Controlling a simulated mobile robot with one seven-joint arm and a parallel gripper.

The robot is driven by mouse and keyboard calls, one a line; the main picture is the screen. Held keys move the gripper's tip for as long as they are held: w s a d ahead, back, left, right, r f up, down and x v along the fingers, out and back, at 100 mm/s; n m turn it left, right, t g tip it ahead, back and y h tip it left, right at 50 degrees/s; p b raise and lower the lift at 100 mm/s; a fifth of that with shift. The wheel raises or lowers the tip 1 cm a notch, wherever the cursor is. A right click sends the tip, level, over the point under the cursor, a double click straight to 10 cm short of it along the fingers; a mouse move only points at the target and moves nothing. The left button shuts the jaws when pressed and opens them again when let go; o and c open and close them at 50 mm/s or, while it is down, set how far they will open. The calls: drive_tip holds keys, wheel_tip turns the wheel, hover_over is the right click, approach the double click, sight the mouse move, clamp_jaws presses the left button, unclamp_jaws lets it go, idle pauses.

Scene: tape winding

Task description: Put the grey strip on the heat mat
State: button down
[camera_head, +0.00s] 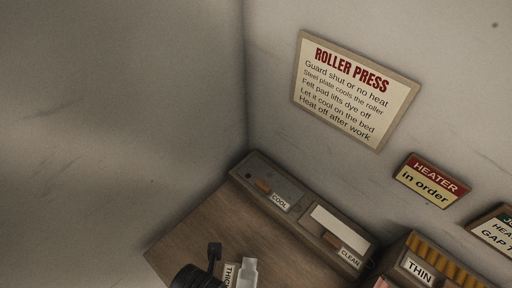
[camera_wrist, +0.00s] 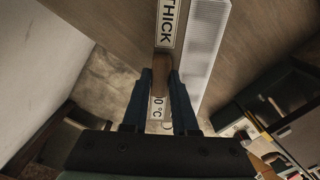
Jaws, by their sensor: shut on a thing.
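In the wrist view, the dark blue fingers of my gripper (camera_wrist: 160,76) are closed about a small brown handle-like piece (camera_wrist: 163,66). What this piece is fixed to is partly hidden by the fingers. Beyond it is a grey part with a THICK label (camera_wrist: 169,22), and a "0 °C" label (camera_wrist: 157,106) shows between the fingers. A pale ribbed block (camera_wrist: 204,45) lies just right of the label. In the head view, a dark part of my gripper (camera_head: 195,275) shows at the bottom edge, beside the THICK label (camera_head: 230,272). I cannot make out a grey strip or heat mat for certain.
A COOL tray (camera_head: 248,169) and a CLEAN tray (camera_head: 350,262) stand along the wall in the head view. A THIN box (camera_head: 420,270) with yellow ridges is at lower right. A ROLLER PRESS sign (camera_head: 354,90) hangs above. Bare wooden top (camera_head: 200,235) lies left.

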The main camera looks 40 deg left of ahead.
drive_tip(key=s+d+m, duration=0.1)
drive_tip(key=d+m, duration=0.1)
drive_tip(key=s+d+f+m+b, duration=0.1)
drive_tip(key=d+m, duration=0.1)
drive_tip(key=s+d+f+m+b, duration=0.1)
drive_tip(key=s+d+m, duration=0.1)
drive_tip(key=shift+m, duration=0.3)
drive_tip(key=shift+d, duration=0.15)
drive_tip(key=w+d+p, duration=0.1)
drive_tip(key=w+d, duration=0.1)
drive_tip(key=w, duration=0.4)
drive_tip(key=w+d+f+p, duration=0.1)
drive_tip(key=w+d, duration=0.2)
drive_tip(key=w, duration=0.3)
drive_tip(key=w+d+f+p, duration=0.1)
drive_tip(key=w+d, duration=0.1)
drive_tip(key=w, duration=0.3)
drive_tip(key=shift+w+d+f, duration=0.15)
drive_tip(key=shift+w+f, duration=0.1)
drive_tip(key=shift+w, duration=0.15)
wheel_tip(320, 180, down, 4)
drive_tip(key=shift+r, duration=0.1)
drive_tip(key=shift+w+d+f+p, duration=0.1)
drive_tip(key=shift+f+p, duration=0.1)
drive_tip(key=shift+p, duration=0.15)
drive_tip(key=shift+f, duration=0.15)
